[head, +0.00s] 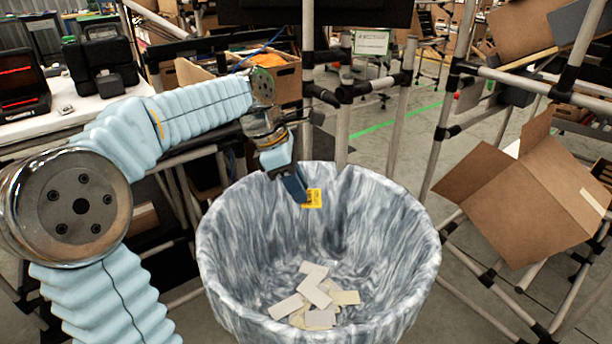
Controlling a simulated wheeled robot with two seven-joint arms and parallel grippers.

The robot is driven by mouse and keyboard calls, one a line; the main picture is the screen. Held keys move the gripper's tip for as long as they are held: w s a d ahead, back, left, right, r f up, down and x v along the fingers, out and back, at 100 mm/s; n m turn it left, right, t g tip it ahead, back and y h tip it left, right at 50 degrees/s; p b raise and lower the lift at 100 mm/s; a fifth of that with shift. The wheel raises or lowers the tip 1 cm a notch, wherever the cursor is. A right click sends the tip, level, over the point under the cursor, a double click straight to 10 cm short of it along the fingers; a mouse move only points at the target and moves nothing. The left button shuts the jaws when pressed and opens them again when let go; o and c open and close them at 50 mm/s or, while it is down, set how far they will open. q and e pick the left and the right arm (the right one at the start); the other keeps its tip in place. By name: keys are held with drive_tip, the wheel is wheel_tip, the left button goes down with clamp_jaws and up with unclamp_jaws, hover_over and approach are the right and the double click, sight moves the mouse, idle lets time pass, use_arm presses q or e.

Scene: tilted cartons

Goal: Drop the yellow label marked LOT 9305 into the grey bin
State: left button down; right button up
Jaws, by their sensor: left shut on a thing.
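The yellow label (313,199) is a small flat piece with dark print too small to read. My left gripper (303,193) is shut on it and holds it over the far part of the grey bin, below the level of its back rim. The grey bin (225,240) is a large round tub with a marbled grey surface, open at the top. Several pale, flat labels (313,287) lie in a loose pile on its floor, apart from the yellow one. My right gripper is not in view.
An open brown carton (535,195) sits tilted on a pipe rack (470,262) at the right. A white table (75,112) with black cases (100,60) stands at the back left. Grey pipe posts (308,90) rise behind the bin. The space inside the bin above the pile is clear.

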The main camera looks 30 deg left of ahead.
use_arm(q)
wheel_tip(320, 180, down, 6)
drive_tip(key=b, duration=0.3)
drive_tip(key=c, duration=0.8)
unclamp_jaws()
drive_tip(key=shift+c, duration=0.2)
drive_tip(key=p+v, duration=0.2)
drive_tip(key=v, duration=1.2)
